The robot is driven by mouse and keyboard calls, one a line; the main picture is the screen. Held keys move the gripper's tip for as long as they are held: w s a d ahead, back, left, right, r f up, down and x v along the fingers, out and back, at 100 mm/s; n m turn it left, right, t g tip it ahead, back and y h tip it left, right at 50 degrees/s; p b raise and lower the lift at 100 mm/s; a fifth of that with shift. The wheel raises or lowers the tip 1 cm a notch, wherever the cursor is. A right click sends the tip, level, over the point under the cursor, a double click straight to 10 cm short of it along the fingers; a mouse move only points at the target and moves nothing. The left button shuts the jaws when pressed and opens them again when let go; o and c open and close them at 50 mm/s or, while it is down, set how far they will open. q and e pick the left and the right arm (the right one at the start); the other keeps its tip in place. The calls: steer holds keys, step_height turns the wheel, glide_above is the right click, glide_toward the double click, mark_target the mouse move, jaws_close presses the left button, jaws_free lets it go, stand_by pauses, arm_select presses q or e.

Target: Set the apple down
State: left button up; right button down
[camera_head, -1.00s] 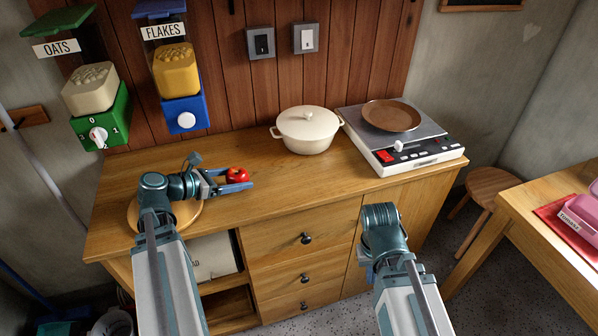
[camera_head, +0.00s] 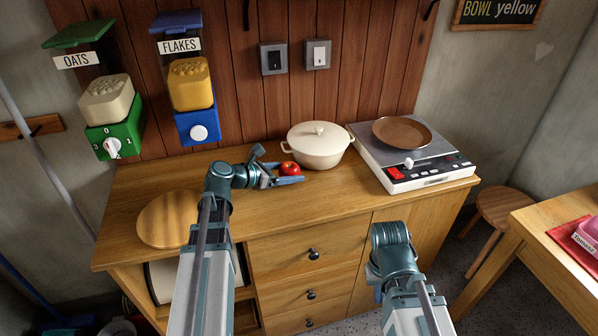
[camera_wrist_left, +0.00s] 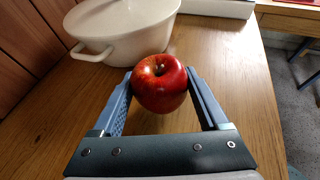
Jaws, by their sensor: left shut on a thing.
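A red apple (camera_head: 290,168) is between the fingers of my left gripper (camera_head: 296,176), over the wooden counter beside the cream pot. In the left wrist view the apple (camera_wrist_left: 160,83) sits between the blue fingertips of the left gripper (camera_wrist_left: 160,75), with a finger against each side. I cannot tell whether its underside touches the counter. The counter top (camera_head: 335,190) is bare around and in front of it. My right arm shows at the lower right of the head view, but its fingers are hidden.
A lidded cream pot (camera_head: 318,150) stands just behind and right of the apple. A stove (camera_head: 432,165) with a brown pan (camera_head: 401,132) is further right. A round wooden board (camera_head: 165,222) lies at the left. Oats (camera_head: 105,100) and flakes (camera_head: 190,85) dispensers hang on the wall.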

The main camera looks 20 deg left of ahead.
mark_target(299, 172)
arm_select(q)
steer(key=w+d, duration=0.2)
steer(key=w, duration=0.1)
steer(key=shift+w+d, duration=0.15)
steer(key=shift+f+b, duration=0.9)
steer(key=shift+r, duration=0.1)
steer(key=o, duration=1.3)
